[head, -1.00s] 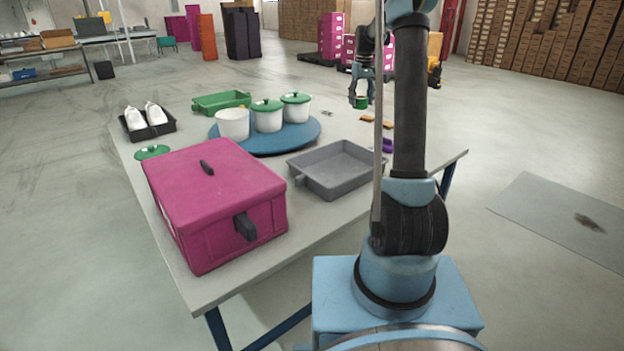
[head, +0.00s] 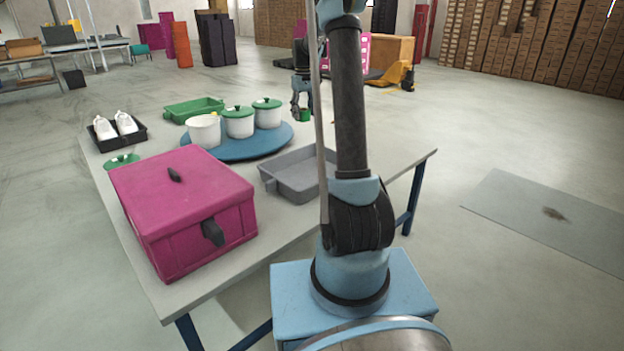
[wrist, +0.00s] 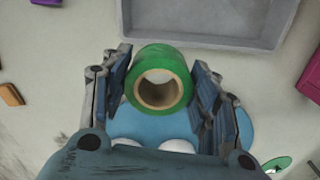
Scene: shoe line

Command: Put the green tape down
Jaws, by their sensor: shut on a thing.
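The green tape (wrist: 160,62) is a roll with a tan cardboard core. In the wrist view it sits between the two fingers of my gripper (wrist: 163,88), which is shut on it. In the head view the green tape (head: 305,115) hangs under my gripper (head: 303,108), held above the far part of the table (head: 150,262). The fingers touch the roll on both sides.
A grey tray (head: 290,190) stands near the table's right side, beside a magenta box (head: 180,200) with black handles. A blue round board (head: 230,155) holds white pots (head: 240,128). A green tray (head: 193,110) and a black tray with white shoes (head: 118,125) stand at the back left.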

